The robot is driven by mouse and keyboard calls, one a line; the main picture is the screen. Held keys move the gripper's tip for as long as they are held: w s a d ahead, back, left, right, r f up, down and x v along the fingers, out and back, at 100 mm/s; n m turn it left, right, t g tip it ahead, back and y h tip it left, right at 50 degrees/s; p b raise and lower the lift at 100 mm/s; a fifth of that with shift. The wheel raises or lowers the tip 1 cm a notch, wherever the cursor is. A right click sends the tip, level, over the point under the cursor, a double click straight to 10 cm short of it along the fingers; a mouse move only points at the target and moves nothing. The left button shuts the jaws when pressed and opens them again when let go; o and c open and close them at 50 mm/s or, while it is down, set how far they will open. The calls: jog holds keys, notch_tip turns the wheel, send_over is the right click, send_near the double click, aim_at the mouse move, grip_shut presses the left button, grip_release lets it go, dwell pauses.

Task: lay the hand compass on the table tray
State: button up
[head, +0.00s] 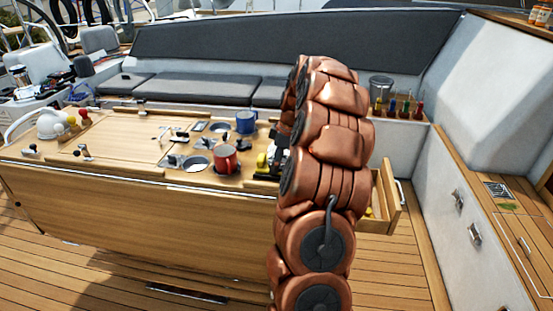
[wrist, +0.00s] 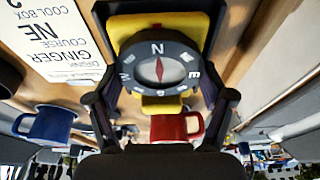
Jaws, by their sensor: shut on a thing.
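The hand compass (wrist: 160,72) has a round black dial with white letters, a red needle and a yellow body. In the wrist view my gripper (wrist: 160,98) is shut on it, with a finger on each side. In the head view the compass shows as a small yellow patch (head: 262,161) beside my dark gripper (head: 279,150), at the right end of the wooden cockpit table (head: 120,140). My copper arm hides part of this area. A dark square edge shows behind the compass; I cannot tell whether they touch. I cannot tell which part is the table tray.
A red mug (head: 226,159) and a blue mug (head: 246,122) stand left of my gripper. An open drawer (head: 384,205) juts out right of my arm. The deck in front is clear.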

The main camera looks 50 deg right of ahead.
aim_at(286, 162)
jog(key=shift+f, duration=0.2)
jog(key=o, duration=1.3)
jog(key=shift+b+v, duration=1.85)
jog(key=shift+v, duration=4.3)
jog(key=shift+w+a, duration=0.1)
